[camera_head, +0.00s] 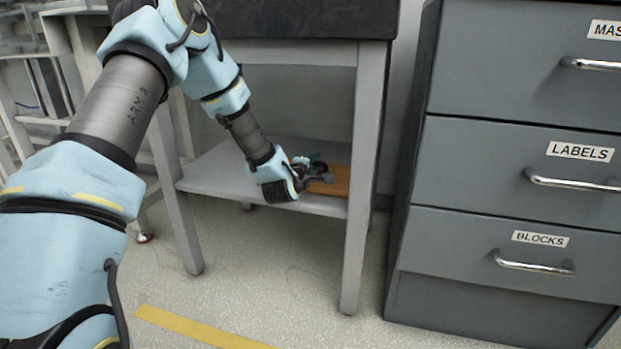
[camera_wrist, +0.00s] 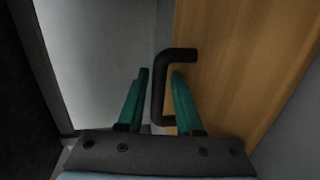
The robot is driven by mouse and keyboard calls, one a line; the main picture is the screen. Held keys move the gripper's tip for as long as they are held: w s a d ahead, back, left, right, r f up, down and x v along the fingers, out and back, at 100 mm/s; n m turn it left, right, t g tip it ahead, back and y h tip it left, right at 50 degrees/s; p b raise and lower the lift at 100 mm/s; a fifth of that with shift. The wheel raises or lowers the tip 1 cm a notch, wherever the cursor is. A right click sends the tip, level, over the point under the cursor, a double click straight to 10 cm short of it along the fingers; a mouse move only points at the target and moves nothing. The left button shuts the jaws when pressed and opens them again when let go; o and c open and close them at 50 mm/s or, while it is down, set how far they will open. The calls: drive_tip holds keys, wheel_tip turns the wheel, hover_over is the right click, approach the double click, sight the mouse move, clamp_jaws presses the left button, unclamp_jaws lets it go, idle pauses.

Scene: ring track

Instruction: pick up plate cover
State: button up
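The plate cover appears as a flat tan wooden panel (camera_head: 340,181) on the low shelf of the grey table in the head view. In the wrist view the wooden panel (camera_wrist: 235,75) fills the right side, with a black bracket-shaped handle (camera_wrist: 178,55) at its left edge. My gripper (camera_wrist: 160,72) has its two green fingers apart, one on each side of the handle's long bar. A gap shows between the left finger and the bar; the right finger is close to it. In the head view my gripper (camera_head: 317,170) is at the panel's left end, partly hidden by my wrist.
The low grey shelf (camera_head: 215,172) lies under a dark tabletop (camera_head: 300,18), with table legs (camera_head: 362,180) on either side. A grey drawer cabinet (camera_head: 500,185) stands to the right. The floor in front is clear apart from a yellow stripe (camera_head: 200,328).

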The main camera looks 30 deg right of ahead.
clamp_jaws()
idle(1.4)
